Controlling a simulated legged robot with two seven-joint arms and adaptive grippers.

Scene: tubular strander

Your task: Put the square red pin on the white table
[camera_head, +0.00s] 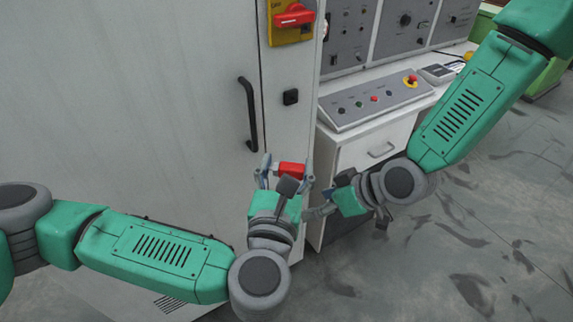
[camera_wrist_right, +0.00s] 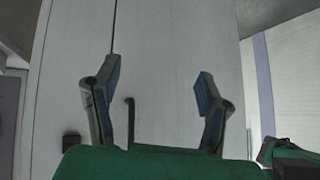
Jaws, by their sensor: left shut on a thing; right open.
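The red pin (camera_head: 291,169) is a small red block in the head view, in front of the grey cabinet's right edge. My left gripper (camera_head: 286,172) is shut on it and holds it up in the air, with a finger on each side. My right gripper (camera_head: 322,198) is just right of and below it, pointing left, open. In the right wrist view the right gripper's fingers (camera_wrist_right: 158,95) stand apart with nothing between them, and the pin does not show there. The white table (camera_head: 357,157) stands behind and right of the grippers, partly hidden by my right arm.
The tall grey cabinet (camera_head: 160,110) fills the left, with a black handle (camera_head: 248,113) and a red switch (camera_head: 294,17). A sloped control panel (camera_head: 372,101) and a small device (camera_head: 437,74) take up much of the table top. Open floor (camera_head: 470,235) lies at right.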

